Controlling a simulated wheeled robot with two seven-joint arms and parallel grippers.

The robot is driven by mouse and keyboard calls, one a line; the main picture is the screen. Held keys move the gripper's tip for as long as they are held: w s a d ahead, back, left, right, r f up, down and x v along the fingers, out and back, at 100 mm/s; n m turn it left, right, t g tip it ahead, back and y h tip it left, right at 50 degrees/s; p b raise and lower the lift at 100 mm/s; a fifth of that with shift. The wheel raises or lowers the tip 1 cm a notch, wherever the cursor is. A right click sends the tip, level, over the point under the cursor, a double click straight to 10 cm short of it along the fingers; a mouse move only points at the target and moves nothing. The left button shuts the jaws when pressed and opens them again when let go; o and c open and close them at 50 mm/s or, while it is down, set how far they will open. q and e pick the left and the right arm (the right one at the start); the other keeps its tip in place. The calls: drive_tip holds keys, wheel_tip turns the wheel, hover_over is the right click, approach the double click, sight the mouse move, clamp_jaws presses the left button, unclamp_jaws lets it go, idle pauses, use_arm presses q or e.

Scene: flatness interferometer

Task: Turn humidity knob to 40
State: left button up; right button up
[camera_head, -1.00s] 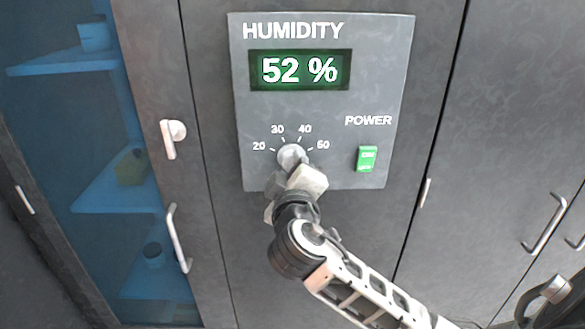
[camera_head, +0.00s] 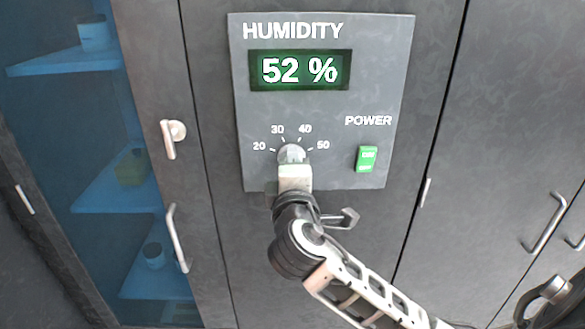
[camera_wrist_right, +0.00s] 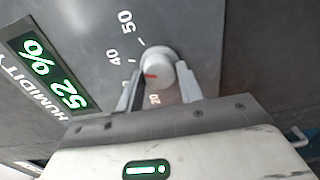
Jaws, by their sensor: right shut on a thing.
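The humidity knob (camera_head: 291,153) is a round grey dial low on the grey panel (camera_head: 390,60), under the display (camera_head: 300,70) that reads 52 %. Marks 20, 30, 40 and 50 fan out around it. My right gripper (camera_head: 293,166) is at the knob from below. In the right wrist view, the fingers of the right gripper (camera_wrist_right: 160,86) are shut on the knob (camera_wrist_right: 160,66), one on each side. A red mark on the knob points left, slightly below the 40 label; one finger hides the 30 label.
A green power switch (camera_head: 366,158) sits to the right of the knob. A blue-tinted cabinet (camera_head: 60,140) with shelves and a door handle (camera_head: 177,238) is on the left. Grey doors with a handle (camera_head: 545,222) are on the right.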

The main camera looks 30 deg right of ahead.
idle(0.3)
drive_tip(key=o, duration=1)
